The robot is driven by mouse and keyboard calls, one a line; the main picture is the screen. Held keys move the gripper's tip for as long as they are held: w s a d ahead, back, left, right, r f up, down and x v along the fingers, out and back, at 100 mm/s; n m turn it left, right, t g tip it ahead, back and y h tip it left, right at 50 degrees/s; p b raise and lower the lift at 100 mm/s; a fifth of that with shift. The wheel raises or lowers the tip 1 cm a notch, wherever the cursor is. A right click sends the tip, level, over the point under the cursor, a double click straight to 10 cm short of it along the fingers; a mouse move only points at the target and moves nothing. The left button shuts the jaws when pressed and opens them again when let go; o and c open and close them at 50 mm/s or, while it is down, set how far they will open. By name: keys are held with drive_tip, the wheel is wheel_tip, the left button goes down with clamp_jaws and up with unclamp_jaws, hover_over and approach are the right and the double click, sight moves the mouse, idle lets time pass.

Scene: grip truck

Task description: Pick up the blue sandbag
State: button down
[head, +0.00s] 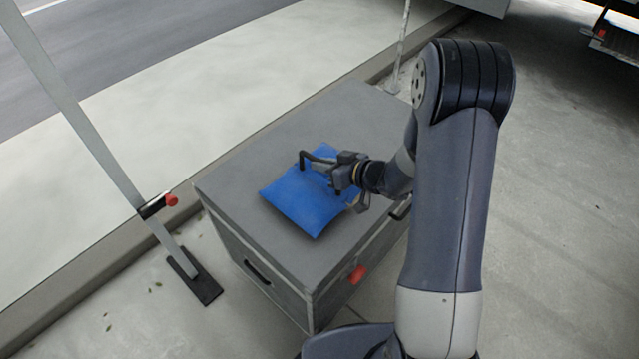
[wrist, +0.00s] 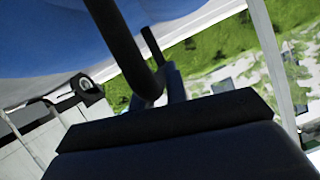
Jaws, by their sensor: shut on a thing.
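The blue sandbag (head: 303,205) is over the lid of a grey case in the head view. From this angle I cannot tell whether it rests on the lid or hangs just above it. My gripper (head: 318,163) is at the bag's upper right side, shut on the bag. Parts of the bag behind the fingers and wrist are hidden. In the wrist view, the sandbag (wrist: 45,38) fills the upper left, close against the dark fingers of my gripper (wrist: 140,45).
The grey case (head: 355,115) stands on the pavement beside a kerb. A metal stand (head: 85,135) with a red knob rises at the left, and another thin pole (head: 402,40) is behind the case. Vehicles show at the top right. Open pavement lies to the right.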

drive_tip(key=shift+w+r, duration=0.15)
drive_tip(key=shift+r, duration=0.1)
drive_tip(key=shift+r, duration=0.1)
